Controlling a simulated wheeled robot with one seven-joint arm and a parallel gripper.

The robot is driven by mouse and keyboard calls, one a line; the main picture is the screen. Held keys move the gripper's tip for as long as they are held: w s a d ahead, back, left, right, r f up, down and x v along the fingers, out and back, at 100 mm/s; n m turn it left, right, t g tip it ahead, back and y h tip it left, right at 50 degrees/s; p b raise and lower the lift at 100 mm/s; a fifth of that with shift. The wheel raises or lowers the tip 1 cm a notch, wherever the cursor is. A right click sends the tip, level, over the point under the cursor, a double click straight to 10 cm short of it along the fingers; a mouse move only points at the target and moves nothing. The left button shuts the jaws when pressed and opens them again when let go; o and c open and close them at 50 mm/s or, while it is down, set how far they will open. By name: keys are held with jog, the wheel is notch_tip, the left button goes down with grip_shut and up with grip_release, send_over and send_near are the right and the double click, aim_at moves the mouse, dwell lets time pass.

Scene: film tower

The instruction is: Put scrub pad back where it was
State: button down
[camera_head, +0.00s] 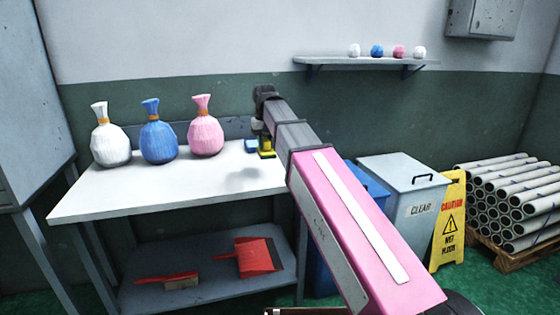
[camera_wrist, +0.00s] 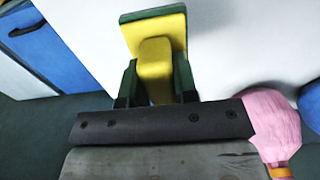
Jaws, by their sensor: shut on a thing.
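The scrub pad, yellow with green, shows in the wrist view (camera_wrist: 168,28) between my gripper's two fingers (camera_wrist: 156,82). My gripper is shut on its yellow block. In the head view the pad (camera_head: 267,154) is small below my gripper (camera_head: 264,138), over the right end of the white table (camera_head: 170,188). A soft shadow lies on the table top to the lower left of it. My arm hides part of the table's right end.
White (camera_head: 110,138), blue (camera_head: 158,137) and pink (camera_head: 206,131) tied bags stand on the table. A brush (camera_head: 180,281) and red dustpan (camera_head: 256,257) lie on the lower shelf. Bins (camera_head: 400,192) stand right of the table.

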jog(key=w+d+f, duration=0.1)
jog(key=d+f, duration=0.1)
jog(key=d, duration=0.1)
jog(key=w+d+f, duration=0.1)
jog(key=d, duration=0.1)
jog(key=shift+w+d+f, duration=0.1)
jog(key=shift+w+f, duration=0.15)
jog(key=shift+w, duration=0.05)
jog(key=shift+f, duration=2)
jog(key=c, duration=0.9)
grip_release()
jog(key=shift+f, duration=0.15)
notch_tip(320, 180, up, 12)
jog(key=shift+r, duration=0.2)
